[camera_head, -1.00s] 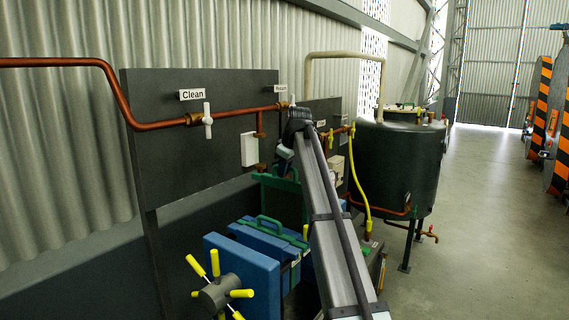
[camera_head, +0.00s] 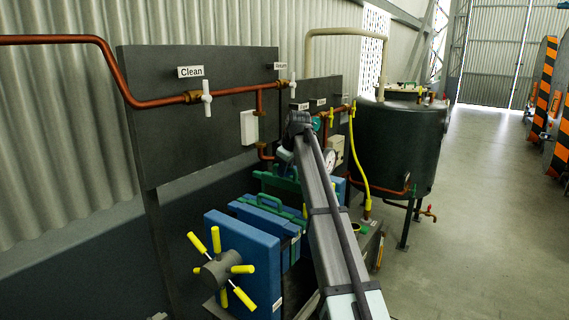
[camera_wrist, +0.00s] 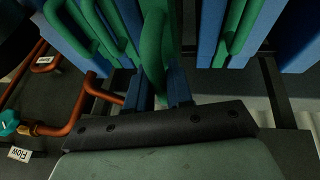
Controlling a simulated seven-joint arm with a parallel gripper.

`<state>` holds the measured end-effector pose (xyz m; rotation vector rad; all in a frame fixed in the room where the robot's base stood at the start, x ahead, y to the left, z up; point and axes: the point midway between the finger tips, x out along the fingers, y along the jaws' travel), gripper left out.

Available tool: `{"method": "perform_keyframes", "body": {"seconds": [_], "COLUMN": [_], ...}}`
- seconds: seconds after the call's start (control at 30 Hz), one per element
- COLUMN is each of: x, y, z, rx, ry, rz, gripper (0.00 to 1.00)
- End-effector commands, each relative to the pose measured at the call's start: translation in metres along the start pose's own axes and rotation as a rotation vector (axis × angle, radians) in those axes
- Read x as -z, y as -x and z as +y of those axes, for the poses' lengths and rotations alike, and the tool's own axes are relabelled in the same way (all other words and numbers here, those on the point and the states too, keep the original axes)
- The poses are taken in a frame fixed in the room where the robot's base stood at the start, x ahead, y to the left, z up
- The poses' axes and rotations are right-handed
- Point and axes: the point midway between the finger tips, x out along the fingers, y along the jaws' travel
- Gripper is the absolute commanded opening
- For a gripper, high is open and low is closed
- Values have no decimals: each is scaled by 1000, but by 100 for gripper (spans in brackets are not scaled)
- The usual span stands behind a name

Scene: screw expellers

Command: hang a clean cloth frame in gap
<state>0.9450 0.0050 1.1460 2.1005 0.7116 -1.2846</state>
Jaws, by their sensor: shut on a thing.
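In the wrist view, my gripper (camera_wrist: 162,92) has its two blue fingers closed around the green handle of a cloth frame (camera_wrist: 154,45). In the head view, my arm covers the gripper and part of the press. A green cloth frame (camera_head: 278,183) shows at the back of the press, left of my arm. Blue plates with green handles (camera_head: 268,222) stand upright in front of it. In the wrist view, a narrow dark gap lies between the held frame and the blue plate (camera_wrist: 212,30) to its right. More green handles (camera_wrist: 92,28) show on the left.
A blue end plate (camera_head: 255,255) with a yellow-spoked wheel (camera_head: 220,270) closes the near end of the press. The "Clean" panel (camera_head: 150,120) with copper pipes stands behind. A dark tank (camera_head: 400,145) and a yellow hose (camera_head: 353,165) are to the right.

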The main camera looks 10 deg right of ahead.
Motion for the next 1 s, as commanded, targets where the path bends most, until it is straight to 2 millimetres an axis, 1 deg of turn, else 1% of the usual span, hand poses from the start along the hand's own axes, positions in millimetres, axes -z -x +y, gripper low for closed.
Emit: {"method": "perform_keyframes", "body": {"seconds": [0.7, 1.0], "x": [-22, -27], "y": [-52, -65], "z": [-11, -14], "rx": [0, -1], "ry": [0, 0], "rz": [0, 1], "gripper": [0, 0]}}
